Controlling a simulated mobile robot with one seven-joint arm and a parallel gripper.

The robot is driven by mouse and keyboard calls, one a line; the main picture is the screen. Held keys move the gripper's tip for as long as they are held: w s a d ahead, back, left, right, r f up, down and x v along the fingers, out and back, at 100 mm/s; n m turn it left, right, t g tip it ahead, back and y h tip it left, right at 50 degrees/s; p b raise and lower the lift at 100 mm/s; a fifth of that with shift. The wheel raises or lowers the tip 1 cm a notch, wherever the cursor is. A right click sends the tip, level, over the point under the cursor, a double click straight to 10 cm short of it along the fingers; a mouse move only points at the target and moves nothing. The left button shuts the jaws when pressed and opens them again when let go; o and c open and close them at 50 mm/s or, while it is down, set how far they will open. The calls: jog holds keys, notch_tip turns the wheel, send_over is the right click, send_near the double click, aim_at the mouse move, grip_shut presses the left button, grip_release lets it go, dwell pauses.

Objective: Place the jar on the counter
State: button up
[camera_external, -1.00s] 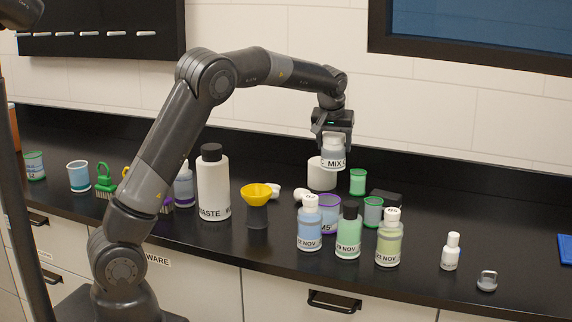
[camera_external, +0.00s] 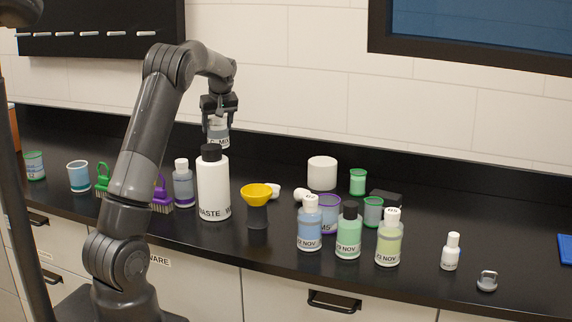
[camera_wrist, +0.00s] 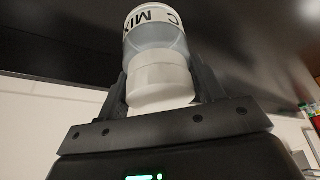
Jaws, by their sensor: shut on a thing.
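My gripper (camera_external: 218,108) is shut on a jar (camera_external: 218,131) labelled "MIX", with a pale lid and a blue-grey body. In the wrist view the jar (camera_wrist: 157,45) sits between the fingers, gripped at its white lid (camera_wrist: 160,80). In the external view it hangs upright, above and behind the tall white WASTE bottle (camera_external: 213,188). The WASTE bottle's black cap hides part of the jar's lower end. The black counter (camera_external: 420,280) lies below, and I see no contact between the jar and it.
Bottles stand at the counter's middle: blue (camera_external: 310,228), green (camera_external: 348,235) and yellow-green (camera_external: 389,242). A yellow funnel (camera_external: 256,192), a white tub (camera_external: 322,173) and a purple brush (camera_external: 161,197) are also there.

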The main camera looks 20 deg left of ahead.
jog(key=shift+w+a+f, duration=0.45)
jog(key=shift+a+f, duration=1.25)
jog(key=shift+w+a+f, duration=0.4)
jog(key=shift+a+f, duration=1.25)
jog(key=shift+f, duration=0.1)
jog(key=shift+w+a+f, duration=0.45)
jog(key=shift+a+f, duration=1.25)
jog(key=shift+f, duration=0.1)
jog(key=o, duration=1)
jog(key=shift+c, duration=0.2)
